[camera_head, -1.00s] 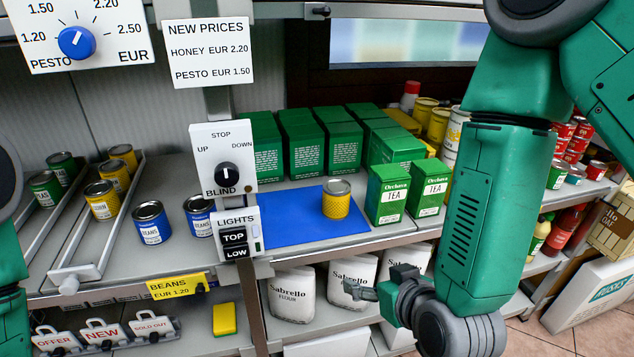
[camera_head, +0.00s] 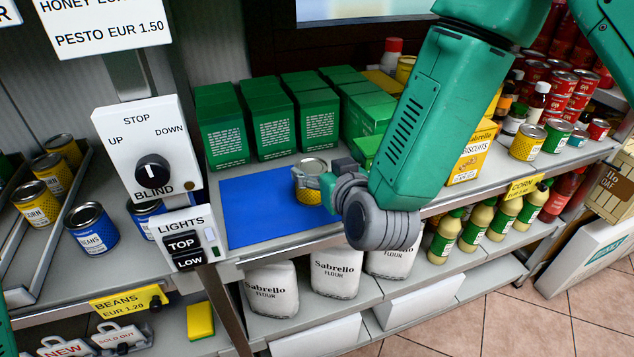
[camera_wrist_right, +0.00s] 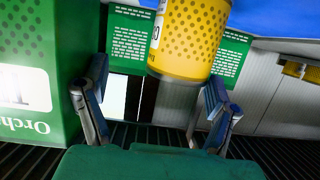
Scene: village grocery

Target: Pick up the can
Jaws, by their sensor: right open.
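The yellow can with a silver lid (camera_head: 309,196) stands upright on the blue mat (camera_head: 248,213) on the shelf. My right gripper (camera_head: 325,178) is right beside it, and a finger covers part of the can in the head view. In the right wrist view the can (camera_wrist_right: 190,38) appears upside down, just beyond and between the open fingertips of my right gripper (camera_wrist_right: 157,88), nearer the right finger. Whether a finger touches the can I cannot tell. My left gripper is out of view; only a sliver of green arm shows at the left edge.
Green tea boxes (camera_head: 222,130) stand behind the mat; one (camera_wrist_right: 30,75) is close on the left in the wrist view. The blind and lights panel (camera_head: 150,150) stands left of the mat. Flour bags (camera_head: 336,272) sit on the shelf below. A biscuit box (camera_head: 473,152) is to the right.

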